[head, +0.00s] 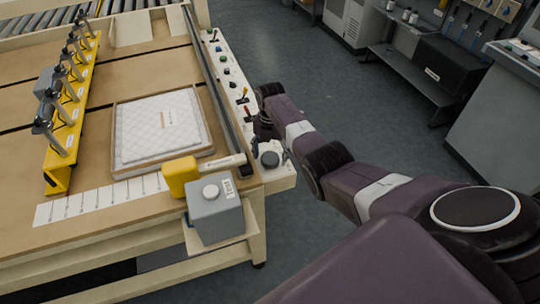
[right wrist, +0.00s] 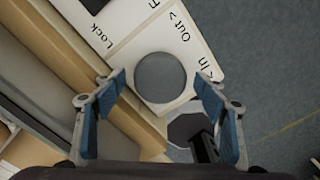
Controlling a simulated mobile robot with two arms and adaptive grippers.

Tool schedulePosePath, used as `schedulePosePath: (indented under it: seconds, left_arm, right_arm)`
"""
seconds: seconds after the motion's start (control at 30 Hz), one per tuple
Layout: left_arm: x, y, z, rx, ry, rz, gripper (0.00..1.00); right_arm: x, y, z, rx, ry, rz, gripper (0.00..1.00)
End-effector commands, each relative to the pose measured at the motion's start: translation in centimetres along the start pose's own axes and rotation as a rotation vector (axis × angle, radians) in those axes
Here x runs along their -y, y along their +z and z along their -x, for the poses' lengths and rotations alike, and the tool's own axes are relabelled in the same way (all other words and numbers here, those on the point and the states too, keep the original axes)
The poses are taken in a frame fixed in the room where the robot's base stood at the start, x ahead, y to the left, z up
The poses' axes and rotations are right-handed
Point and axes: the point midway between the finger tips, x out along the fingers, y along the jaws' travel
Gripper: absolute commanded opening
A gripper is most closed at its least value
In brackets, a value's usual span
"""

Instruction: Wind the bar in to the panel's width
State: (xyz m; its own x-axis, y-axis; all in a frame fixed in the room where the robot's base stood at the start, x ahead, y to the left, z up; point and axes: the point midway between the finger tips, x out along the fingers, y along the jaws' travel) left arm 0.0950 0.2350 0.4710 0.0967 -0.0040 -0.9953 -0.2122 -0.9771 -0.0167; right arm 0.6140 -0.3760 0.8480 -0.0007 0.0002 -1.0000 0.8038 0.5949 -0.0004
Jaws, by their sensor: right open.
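The yellow bar (head: 72,110) stands on the left of the table, carrying several upright dark-topped posts. The white quilted panel (head: 155,128) lies in a shallow wooden tray to its right. A row of controls runs along a white console (head: 226,72) on the table's right edge. My right gripper (head: 264,132) is over the console's near end, by a dark knob (head: 269,159). In the right wrist view, a round grey knob (right wrist: 160,78) lies between the open blue fingers, with no clear contact. Labels reading "Lock", "Out" and "In" are beside it. My left gripper is out of view.
A grey box (head: 215,212) with a white cap sits on a shelf at the table's front. A yellow block (head: 180,176) and a printed strip (head: 100,200) lie near the front edge. Open floor (head: 290,60) is right of the table; benches stand beyond.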

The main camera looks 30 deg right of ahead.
Motion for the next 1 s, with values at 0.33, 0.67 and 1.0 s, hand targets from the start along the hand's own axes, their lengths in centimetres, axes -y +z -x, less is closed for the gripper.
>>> schedulePosePath:
  seconds: [0.33,0.67,1.0]
  left_arm:
    - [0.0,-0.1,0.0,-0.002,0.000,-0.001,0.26]
    - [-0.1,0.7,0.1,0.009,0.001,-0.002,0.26]
    - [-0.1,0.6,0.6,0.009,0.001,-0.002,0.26]
  right_arm:
    - [0.0,0.0,0.0,0.000,0.000,0.000,0.48]
    - [0.0,0.0,0.1,0.000,0.000,-0.003,0.24]
    - [0.0,0.0,0.2,0.000,0.000,-0.107,0.24]
